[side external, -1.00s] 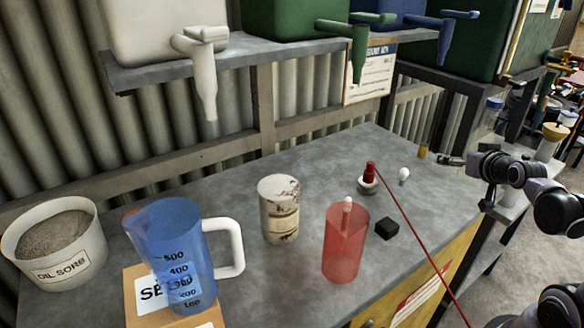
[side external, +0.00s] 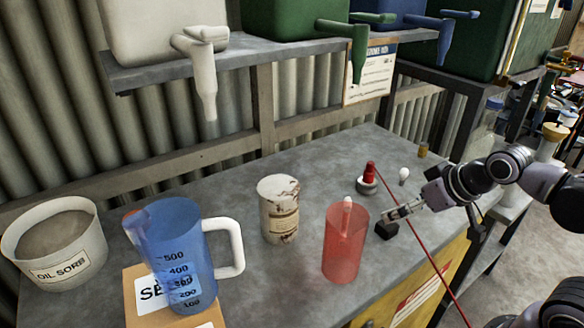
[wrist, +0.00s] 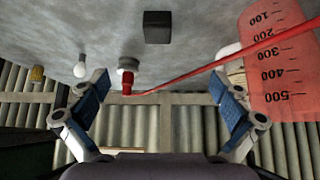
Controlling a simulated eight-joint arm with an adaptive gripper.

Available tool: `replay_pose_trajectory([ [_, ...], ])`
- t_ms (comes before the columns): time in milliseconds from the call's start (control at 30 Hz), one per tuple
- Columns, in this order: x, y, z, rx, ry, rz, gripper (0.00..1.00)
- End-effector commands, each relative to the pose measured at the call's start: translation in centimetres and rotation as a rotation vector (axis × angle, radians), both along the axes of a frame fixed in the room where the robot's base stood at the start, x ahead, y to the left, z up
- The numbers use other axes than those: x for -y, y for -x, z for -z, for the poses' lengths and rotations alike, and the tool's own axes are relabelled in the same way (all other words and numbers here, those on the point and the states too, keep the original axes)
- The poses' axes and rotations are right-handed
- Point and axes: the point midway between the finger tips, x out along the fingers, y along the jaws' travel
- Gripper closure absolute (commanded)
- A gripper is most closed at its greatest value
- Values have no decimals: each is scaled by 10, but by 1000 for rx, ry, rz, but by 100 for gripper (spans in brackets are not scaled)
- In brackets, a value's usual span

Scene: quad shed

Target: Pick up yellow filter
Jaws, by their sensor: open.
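The yellow filter (side external: 423,150) appears to be the small yellow-brown cylinder standing near the back right edge of the bench. In the wrist view the yellow filter (wrist: 37,74) is at the far left, outside the left finger. My gripper (side external: 391,213) is over the bench's right side, near the red beaker and black block, apart from the filter. In the wrist view my gripper (wrist: 160,82) has its fingers spread wide with nothing held between them.
A red beaker (side external: 346,255), black block (side external: 386,230), red-topped piece (side external: 368,182) with a red line, and white bulb (side external: 404,174) are nearby. A rusty can (side external: 280,222), blue jug (side external: 180,265) and oil-sorb tub (side external: 90,242) stand left. Shelf taps (side external: 358,55) hang above.

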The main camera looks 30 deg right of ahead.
Motion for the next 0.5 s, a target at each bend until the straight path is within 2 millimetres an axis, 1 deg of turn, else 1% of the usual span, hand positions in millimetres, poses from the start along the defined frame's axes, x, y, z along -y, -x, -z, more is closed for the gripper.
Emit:
replay_pose_trajectory([
  [33, -7, 4, 0, -17, 0, -24, 0],
  [100, -13, 8, 0, -31, 0, -41, 0],
  [233, -15, 10, 1, -40, -1, -49, 0],
  [267, -15, 10, 1, -39, -1, -49, 6],
  [300, -15, 10, 1, -39, -1, -47, 17],
  [367, -15, 10, 1, -38, -1, -47, 35],
  [400, -15, 10, 1, -38, -1, -46, 30],
  [467, -14, 10, 1, -38, -1, -46, 47],
  [500, -14, 9, 1, -38, 0, -46, 47],
])
